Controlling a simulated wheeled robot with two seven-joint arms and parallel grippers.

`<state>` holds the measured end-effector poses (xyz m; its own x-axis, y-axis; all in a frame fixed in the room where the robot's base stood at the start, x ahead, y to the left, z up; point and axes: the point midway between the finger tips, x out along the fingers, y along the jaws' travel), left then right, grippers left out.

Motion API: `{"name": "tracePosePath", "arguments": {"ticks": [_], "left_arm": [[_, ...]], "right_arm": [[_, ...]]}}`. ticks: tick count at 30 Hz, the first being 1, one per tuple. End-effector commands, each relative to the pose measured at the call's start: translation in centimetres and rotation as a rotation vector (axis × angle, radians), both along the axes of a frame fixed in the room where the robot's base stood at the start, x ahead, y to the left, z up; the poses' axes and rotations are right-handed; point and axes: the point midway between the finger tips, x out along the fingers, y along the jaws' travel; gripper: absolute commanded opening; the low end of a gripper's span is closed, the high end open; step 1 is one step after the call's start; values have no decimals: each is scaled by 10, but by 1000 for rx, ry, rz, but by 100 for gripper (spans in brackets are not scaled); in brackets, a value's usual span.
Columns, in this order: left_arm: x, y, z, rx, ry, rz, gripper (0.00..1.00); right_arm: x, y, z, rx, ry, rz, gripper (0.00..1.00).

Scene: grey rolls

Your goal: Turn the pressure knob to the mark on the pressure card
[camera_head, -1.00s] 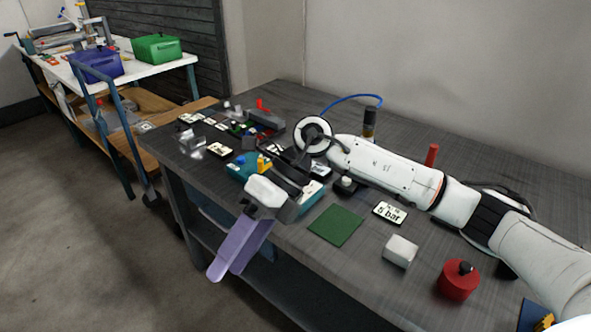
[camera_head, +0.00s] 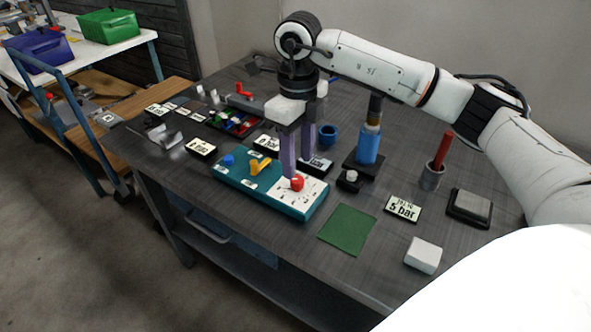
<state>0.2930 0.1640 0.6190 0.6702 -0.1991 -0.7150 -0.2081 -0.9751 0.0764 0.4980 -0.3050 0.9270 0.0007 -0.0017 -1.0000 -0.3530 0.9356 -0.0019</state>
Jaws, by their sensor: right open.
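The pressure knob is a red knob (camera_head: 297,184) on a white dial plate (camera_head: 311,196) at the right end of a teal panel (camera_head: 262,204). The panel also bears a blue knob (camera_head: 228,160) and a yellow handle (camera_head: 259,166). The pressure card (camera_head: 404,208), reading "5 bar", lies on the table to the right. My right gripper (camera_head: 299,168) points down with its two purple fingers apart, just above and behind the red knob in the picture. I cannot tell whether a finger touches the knob. My left gripper is not in view.
A green mat (camera_head: 347,229) and a white block (camera_head: 423,256) lie near the front edge. A blue cylinder on a black base (camera_head: 367,146) and a red rod in a metal cup (camera_head: 436,160) stand behind. Small parts and cards fill the table's left end.

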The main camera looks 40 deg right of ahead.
Motion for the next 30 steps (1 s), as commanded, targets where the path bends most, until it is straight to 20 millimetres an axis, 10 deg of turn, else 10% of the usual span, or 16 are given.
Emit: {"name": "tracePosePath", "arguments": {"ticks": [9, 20, 27, 30], "left_arm": [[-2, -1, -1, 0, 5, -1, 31], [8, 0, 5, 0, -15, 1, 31], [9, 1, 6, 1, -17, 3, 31], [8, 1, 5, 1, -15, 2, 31]], "right_arm": [[0, 0, -44, 2, 2, 2, 42], [0, 1, -49, 1, -1, 2, 42], [0, 1, -49, 1, -1, 2, 2], [0, 1, -49, 1, -1, 3, 1]]}}
